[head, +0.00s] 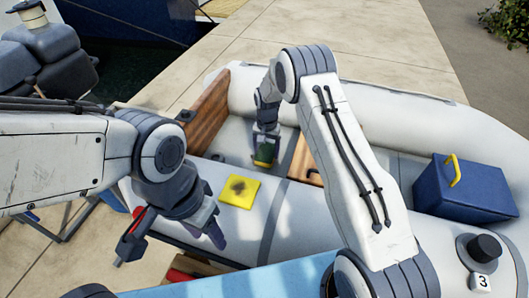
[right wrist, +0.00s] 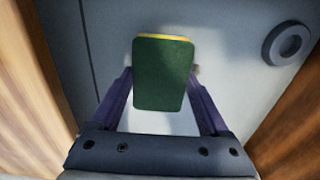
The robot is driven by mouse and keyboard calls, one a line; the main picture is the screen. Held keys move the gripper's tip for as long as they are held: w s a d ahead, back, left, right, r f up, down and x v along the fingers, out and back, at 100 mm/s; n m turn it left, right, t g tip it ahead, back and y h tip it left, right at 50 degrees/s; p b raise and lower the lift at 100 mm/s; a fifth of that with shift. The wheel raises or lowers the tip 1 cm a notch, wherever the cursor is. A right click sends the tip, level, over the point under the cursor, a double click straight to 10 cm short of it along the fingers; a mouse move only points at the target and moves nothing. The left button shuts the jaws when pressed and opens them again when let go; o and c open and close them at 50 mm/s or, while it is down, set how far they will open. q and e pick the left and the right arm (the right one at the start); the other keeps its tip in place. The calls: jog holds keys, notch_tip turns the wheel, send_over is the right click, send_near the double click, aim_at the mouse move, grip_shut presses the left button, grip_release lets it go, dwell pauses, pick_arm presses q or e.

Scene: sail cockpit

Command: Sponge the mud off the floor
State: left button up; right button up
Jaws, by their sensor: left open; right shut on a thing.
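A sponge (head: 264,155) with a green face and a yellow edge is between the fingers of my right gripper (head: 266,140), inside the boat over the floor (head: 232,138). In the right wrist view the sponge (right wrist: 162,75) hides the middle of the pale floor (right wrist: 225,75); I cannot tell whether it touches. A small brownish patch (right wrist: 196,70), perhaps mud, shows at the sponge's right edge. My left gripper (head: 212,232) is open and empty, near the boat's near side tube. A yellow cloth (head: 248,188) with a dark smudge lies on that tube.
Wooden boards (head: 207,112) stand on both sides of the floor space around my right gripper. A round grey fitting (right wrist: 288,44) is on the floor. A blue box (head: 460,190) with a yellow handle is at the right. Pale paving (head: 385,45) lies beyond the boat.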

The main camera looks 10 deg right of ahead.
jog(key=shift+s+r+p, duration=0.1)
jog(key=shift+r+p, duration=1.9)
jog(key=shift+r, duration=0.8)
